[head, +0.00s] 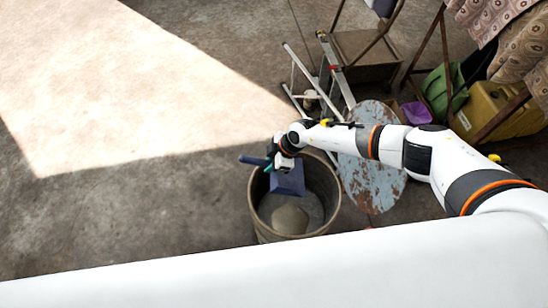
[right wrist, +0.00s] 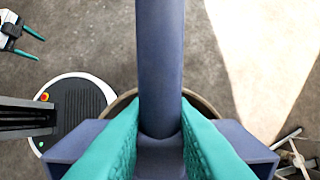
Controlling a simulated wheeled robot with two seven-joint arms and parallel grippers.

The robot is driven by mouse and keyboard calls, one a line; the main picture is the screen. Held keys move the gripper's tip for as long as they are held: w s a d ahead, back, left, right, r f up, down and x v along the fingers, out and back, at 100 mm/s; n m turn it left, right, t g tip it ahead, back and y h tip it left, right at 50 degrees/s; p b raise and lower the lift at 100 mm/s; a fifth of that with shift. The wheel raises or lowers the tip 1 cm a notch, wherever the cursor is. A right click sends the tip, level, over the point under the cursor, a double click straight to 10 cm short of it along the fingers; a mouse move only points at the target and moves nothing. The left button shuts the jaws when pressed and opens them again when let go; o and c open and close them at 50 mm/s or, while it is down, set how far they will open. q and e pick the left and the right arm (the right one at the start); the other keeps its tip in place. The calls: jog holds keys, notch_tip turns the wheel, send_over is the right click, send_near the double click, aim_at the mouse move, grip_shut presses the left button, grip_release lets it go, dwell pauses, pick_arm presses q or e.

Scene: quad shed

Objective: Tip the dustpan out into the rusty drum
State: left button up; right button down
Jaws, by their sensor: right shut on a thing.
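The blue dustpan (head: 288,182) hangs over the open mouth of the rusty drum (head: 258,222), with its pan tilted downward. A grey-brown mound (head: 290,219) shows inside the drum below the pan. My right gripper (head: 270,166) is shut on the dustpan's handle, which sticks out to the left. In the right wrist view its teal fingers (right wrist: 160,150) clasp the handle (right wrist: 160,60), with the drum rim behind. My left gripper (right wrist: 24,38) shows only in the right wrist view, at the top left, with its fingers apart and empty. The pan's inside is mostly hidden.
A round, paint-worn tabletop (head: 372,180) stands right of the drum. A stepladder (head: 335,75), a chair (head: 365,48), a green container (head: 440,90) and a yellow container (head: 490,110) crowd the back right. The concrete floor left of the drum is clear.

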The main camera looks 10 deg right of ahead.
aim_at(262, 166)
jog(key=shift+w+a+h+p, duration=0.1)
jog(key=shift+a+h+p, duration=0.7)
jog(key=shift+p, duration=0.35)
jog(key=shift+a+f+h, duration=0.2)
jog(key=shift+a+h, duration=0.15)
jog(key=shift+h, duration=0.15)
jog(key=shift+w+a+f+h, duration=0.1)
jog(key=shift+a+f+h, duration=0.2)
jog(key=shift+h, duration=0.2)
jog(key=shift+a+f+g+h+b, duration=0.35)
jog(key=shift+f+h+b, duration=0.1)
jog(key=shift+h, duration=0.45)
